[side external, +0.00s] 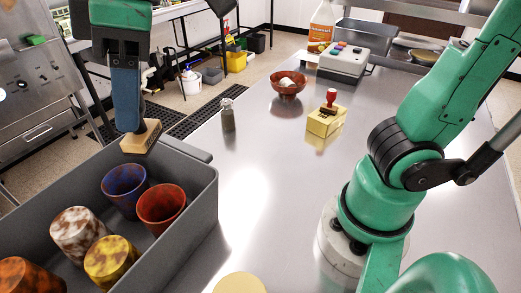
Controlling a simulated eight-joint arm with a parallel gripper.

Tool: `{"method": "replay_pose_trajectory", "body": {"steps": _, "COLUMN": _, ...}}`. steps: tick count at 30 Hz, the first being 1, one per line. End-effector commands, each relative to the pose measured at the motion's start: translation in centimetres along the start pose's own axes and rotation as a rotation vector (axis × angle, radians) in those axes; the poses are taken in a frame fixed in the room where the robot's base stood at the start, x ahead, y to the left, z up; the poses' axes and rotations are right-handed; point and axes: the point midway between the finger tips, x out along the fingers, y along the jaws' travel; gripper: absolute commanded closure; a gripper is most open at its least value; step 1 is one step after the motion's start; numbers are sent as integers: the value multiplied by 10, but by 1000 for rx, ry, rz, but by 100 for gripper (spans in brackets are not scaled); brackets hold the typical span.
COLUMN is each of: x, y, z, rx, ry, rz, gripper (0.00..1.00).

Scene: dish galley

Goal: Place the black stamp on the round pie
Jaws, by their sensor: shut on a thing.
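My gripper (129,126) hangs at the upper left, fingers pointing down. It is shut on a tan block-shaped piece (142,138), held over the far rim of the grey bin. The fingers hide the upper part of this piece, so I cannot tell whether it is the base of the black stamp; no black handle shows. A pale yellow round thing (240,284), possibly the round pie, lies at the bottom edge and is cut off by the frame. A red-handled stamp (330,98) stands on a yellow block (326,121) on the steel counter.
The grey bin (200,192) at the left holds several mottled cups. A small grey shaker (228,115) stands beyond it. A reddish bowl (288,88) and a scale-like device (344,62) sit farther back. The counter's middle (262,180) is clear.

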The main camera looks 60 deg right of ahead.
Motion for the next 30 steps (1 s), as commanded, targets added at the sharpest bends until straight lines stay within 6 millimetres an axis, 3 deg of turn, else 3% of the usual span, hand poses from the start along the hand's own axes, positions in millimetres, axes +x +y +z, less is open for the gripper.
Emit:
{"method": "replay_pose_trajectory", "body": {"steps": 1, "x": -2, "y": -26, "z": 8, "rx": -76, "ry": 0, "rz": -21, "gripper": 100}}
{"method": "replay_pose_trajectory", "body": {"steps": 3, "x": -5, "y": -52, "z": 19, "rx": -155, "ry": 0, "rz": -43, "gripper": 100}}
{"method": "replay_pose_trajectory", "body": {"steps": 9, "x": -8, "y": -94, "z": 47, "rx": -305, "ry": 0, "rz": -84, "gripper": 100}}
{"method": "replay_pose_trajectory", "body": {"steps": 13, "x": -5, "y": -103, "z": 55, "rx": -341, "ry": 0, "rz": -94, "gripper": 100}}
{"method": "replay_pose_trajectory", "body": {"steps": 16, "x": 10, "y": -104, "z": 60, "rx": -347, "ry": 0, "rz": -95, "gripper": 100}}
{"method": "replay_pose_trajectory", "body": {"steps": 30, "x": 117, "y": -104, "z": 89, "rx": -344, "ry": 1, "rz": -95, "gripper": 100}}
